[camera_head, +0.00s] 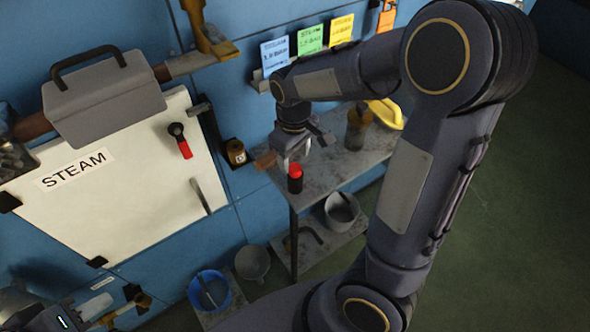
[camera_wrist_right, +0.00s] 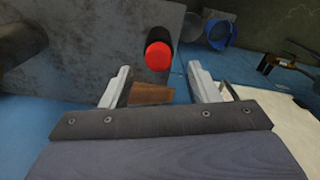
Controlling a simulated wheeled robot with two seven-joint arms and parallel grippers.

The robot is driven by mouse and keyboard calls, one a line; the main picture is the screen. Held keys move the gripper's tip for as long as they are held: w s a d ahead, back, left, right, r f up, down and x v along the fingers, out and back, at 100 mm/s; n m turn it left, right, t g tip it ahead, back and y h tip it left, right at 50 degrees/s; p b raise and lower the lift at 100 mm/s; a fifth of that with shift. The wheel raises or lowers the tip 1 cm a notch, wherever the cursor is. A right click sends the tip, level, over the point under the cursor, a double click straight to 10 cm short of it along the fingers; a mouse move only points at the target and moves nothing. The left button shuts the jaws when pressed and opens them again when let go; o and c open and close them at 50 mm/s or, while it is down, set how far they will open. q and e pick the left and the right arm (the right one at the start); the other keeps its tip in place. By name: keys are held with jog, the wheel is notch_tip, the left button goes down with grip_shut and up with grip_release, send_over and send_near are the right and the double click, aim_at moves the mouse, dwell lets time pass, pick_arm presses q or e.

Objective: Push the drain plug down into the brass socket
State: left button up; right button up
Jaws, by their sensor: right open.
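A black cylinder with a red top (camera_head: 295,178), which may be the drain plug, is just below my right gripper (camera_head: 292,158) in the head view. In the right wrist view its red top (camera_wrist_right: 158,57) shows just beyond the fingertips. My right gripper (camera_wrist_right: 159,69) is open, with nothing between its fingers. My left gripper (camera_head: 98,308) is at the bottom left corner, partly cut off; its jaw opening is unclear. A small brass-coloured fitting (camera_head: 138,300) shows beside it. I cannot tell whether this is the brass socket.
A grey shelf table (camera_head: 335,170) stands by the blue wall, with a brown bottle (camera_head: 358,128) and a yellow item (camera_head: 387,113). A blue bucket (camera_head: 209,290) and grey pots (camera_head: 252,262) are low down. A white STEAM panel (camera_head: 130,200) is at left. Green floor at right is clear.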

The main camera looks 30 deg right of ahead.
aim_at(295, 167)
notch_tip(295, 167, down, 3)
jog(key=shift+d+f, duration=0.1)
jog(key=shift+f, duration=0.1)
jog(key=shift+c, duration=0.2)
jog(key=c, duration=1)
jog(key=shift+r, duration=0.15)
